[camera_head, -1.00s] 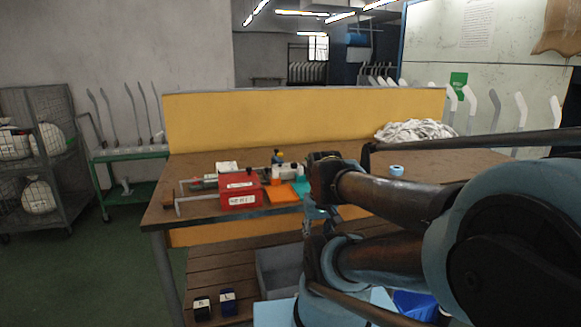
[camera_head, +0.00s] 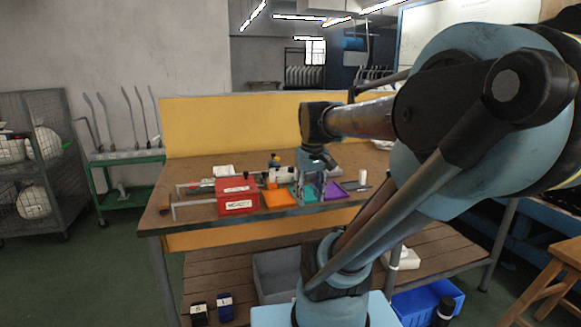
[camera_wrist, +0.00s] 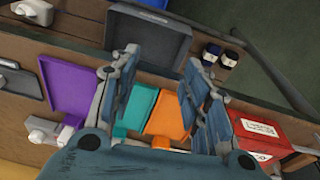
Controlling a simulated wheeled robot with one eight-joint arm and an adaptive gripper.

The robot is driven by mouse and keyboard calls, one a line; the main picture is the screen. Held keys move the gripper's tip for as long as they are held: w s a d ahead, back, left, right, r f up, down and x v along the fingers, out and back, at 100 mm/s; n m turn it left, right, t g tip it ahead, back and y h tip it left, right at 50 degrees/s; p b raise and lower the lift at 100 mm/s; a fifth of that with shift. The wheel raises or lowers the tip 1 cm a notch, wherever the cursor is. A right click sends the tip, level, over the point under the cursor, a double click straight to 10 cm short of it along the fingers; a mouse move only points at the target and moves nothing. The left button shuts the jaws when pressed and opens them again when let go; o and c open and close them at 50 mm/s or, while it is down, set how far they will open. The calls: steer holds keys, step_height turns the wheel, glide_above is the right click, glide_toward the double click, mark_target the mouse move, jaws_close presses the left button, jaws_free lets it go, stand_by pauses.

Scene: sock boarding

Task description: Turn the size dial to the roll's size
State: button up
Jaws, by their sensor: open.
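My gripper (camera_wrist: 164,58) is open, with both fingers in the wrist view and nothing between the tips. In the head view my gripper (camera_head: 314,190) hangs above the workbench by the coloured trays. A red box (camera_head: 237,195) with a white label stands left of it on the bench; it also shows at the right of the wrist view (camera_wrist: 258,130). I cannot make out a size dial or read any marking on it. A small white item (camera_head: 362,177), perhaps a roll, stands right of the gripper; I cannot tell what it is.
Orange (camera_head: 278,197), teal (camera_wrist: 137,108) and purple (camera_wrist: 72,88) trays lie flat in a row. A yellow panel (camera_head: 230,125) closes the back of the bench.

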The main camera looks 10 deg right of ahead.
steer(key=w+r+n, duration=0.3)
steer(key=w+r, duration=0.8)
steer(key=w, duration=0.3)
step_height(320, 180, up, 6)
steer(key=n+g, duration=0.2)
steer(key=n, duration=0.1)
glide_above(291, 167)
steer(key=f, duration=1.7)
steer(key=shift+w+d+f, duration=0.1)
steer(key=shift+w, duration=0.1)
steer(key=shift+c, duration=0.4)
jaws_close()
